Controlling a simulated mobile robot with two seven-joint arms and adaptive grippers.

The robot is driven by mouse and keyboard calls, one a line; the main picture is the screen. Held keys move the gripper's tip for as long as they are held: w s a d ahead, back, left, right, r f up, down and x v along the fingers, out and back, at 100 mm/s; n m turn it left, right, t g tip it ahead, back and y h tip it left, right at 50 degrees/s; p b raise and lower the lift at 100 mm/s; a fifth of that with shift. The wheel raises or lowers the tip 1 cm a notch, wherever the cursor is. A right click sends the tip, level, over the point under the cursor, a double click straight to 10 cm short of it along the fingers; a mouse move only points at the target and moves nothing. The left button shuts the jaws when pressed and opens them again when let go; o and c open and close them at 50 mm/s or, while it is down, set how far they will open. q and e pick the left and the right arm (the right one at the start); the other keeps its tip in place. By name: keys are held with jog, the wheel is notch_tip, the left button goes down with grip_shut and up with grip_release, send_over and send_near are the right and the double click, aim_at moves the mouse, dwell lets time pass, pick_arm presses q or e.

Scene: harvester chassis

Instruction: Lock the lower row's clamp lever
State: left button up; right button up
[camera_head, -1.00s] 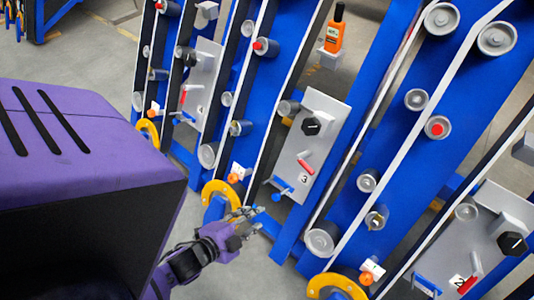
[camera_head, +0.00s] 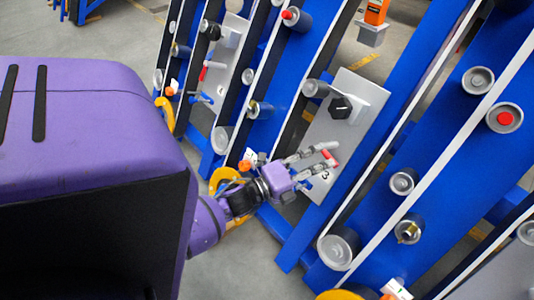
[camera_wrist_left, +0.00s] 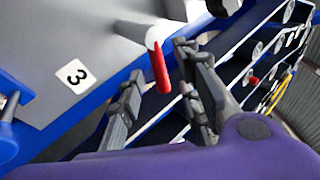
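The red clamp lever (camera_head: 329,156) sits on the grey plate marked 3 (camera_head: 348,88), below a black knob. In the wrist view the red lever (camera_wrist_left: 161,68) hangs from a pale round hub, its tip pointing down. My left gripper (camera_head: 314,163) is at the lever in the head view, fingers spread. In the wrist view the left gripper's fingers (camera_wrist_left: 160,72) stand apart on either side of the lever, with gaps showing; I see no contact. A blue handle (camera_wrist_left: 12,105) is at the left of the plate in the wrist view. My right gripper is not in view.
A black hexagonal knob (camera_head: 341,107) sits higher on the plate. Blue frame beams and grey rollers (camera_head: 338,250) flank the plate. A yellow guard ring (camera_head: 224,180) is close to my left wrist. An orange device (camera_head: 376,12) is at the top.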

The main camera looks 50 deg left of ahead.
aim_at(330, 156)
pick_arm(q)
jog(key=shift+w+d, duration=0.2)
jog(key=shift+w, duration=0.85)
jog(key=shift+w+d, duration=0.15)
jog(key=shift+w, duration=0.85)
grip_shut()
